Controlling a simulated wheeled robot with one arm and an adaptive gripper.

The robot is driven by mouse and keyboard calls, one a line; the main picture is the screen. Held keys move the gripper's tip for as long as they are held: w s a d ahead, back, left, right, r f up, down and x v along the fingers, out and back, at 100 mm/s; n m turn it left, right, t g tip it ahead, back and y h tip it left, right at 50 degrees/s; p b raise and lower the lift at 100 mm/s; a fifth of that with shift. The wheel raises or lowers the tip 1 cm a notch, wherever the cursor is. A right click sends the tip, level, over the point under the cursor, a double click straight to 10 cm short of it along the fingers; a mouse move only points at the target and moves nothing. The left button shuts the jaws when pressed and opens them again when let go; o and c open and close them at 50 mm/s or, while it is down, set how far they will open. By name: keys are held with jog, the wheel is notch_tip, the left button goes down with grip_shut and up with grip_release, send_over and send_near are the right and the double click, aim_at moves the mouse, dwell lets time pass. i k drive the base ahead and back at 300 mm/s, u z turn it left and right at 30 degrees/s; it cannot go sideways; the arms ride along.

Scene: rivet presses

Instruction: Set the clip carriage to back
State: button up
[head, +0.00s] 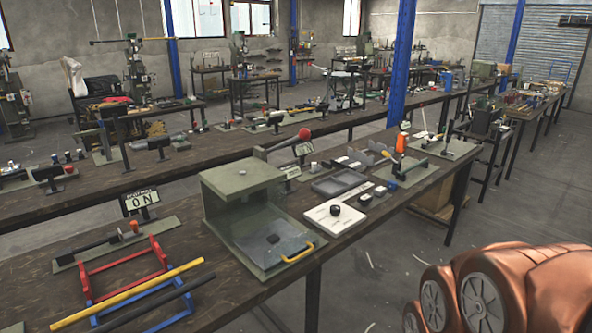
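No part can be picked out for certain as the clip carriage. One possible slide is a grey-green plate (83,258) at the left with a dark bar and an orange-red piece (134,226) near its right end. Another plate (440,148) with a thin upright lever stands farther back on the right. No labels on these are readable.
The long dark bench carries a green box press (243,198) with a yellow handle (298,252), a white dial panel (335,217), a grey tray (340,182), an ON sign (140,200) and a red-blue frame with a yellow bar (130,293). The floor at the right is mostly clear.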

aim_at(314, 170)
jog(key=z, duration=0.3)
jog(key=k, duration=0.4)
jog(key=z, duration=1.05)
jog(key=k, duration=0.95)
jog(key=z, duration=0.55)
jog(key=i, duration=1.25)
jog(key=u, duration=0.5)
jog(key=i, duration=1.65)
jog(key=u, duration=1.25)
jog(key=i, duration=0.9)
jog(key=u, duration=1.75)
jog(key=i, duration=0.8)
jog(key=u, duration=0.3)
